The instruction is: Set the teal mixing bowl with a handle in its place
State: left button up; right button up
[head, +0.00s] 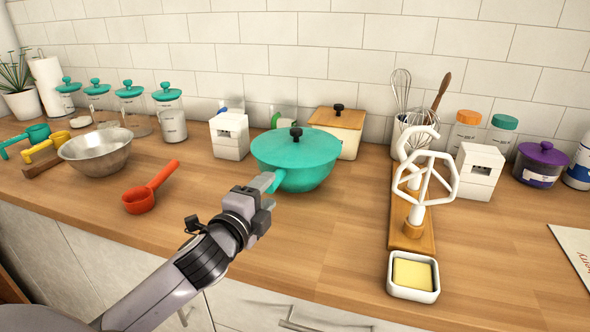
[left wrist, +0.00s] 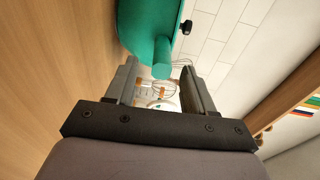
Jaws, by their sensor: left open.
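The teal mixing bowl (head: 310,176) stands upright on the wooden counter, with a teal lid and black knob on top. Its short teal handle (left wrist: 162,58) points toward my left gripper (head: 268,186). In the left wrist view the bowl (left wrist: 145,22) fills the top, and the handle's end lies near the gap between the open fingers of my gripper (left wrist: 160,80). The fingers are not closed on it. In the head view the gripper partly hides the handle. My right gripper is not in view.
Behind the bowl are a white box (head: 229,137) and a wood-lidded canister (head: 338,128). A steel bowl (head: 97,152) and red scoop (head: 148,190) lie left. A butter dish (head: 413,277) stands before the rack. Counter between bowl and rack is clear.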

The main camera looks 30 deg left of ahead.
aim_at(285, 170)
pick_arm(q)
jog(key=shift+w+r, duration=0.15)
jog(key=shift+w, duration=0.15)
jog(key=shift+w+a+f+p, duration=0.1)
jog(key=shift+w+a, duration=0.05)
jog(key=shift+w, duration=0.7)
jog(key=shift+w+a+f+p, duration=0.1)
jog(key=shift+w+a, duration=0.05)
jog(key=shift+w, duration=0.7)
jog(key=shift+w+a+f+p, duration=0.1)
jog(key=shift+w+a, duration=0.05)
jog(key=shift+w, duration=0.7)
grip_shut()
jog(key=shift+r, duration=0.2)
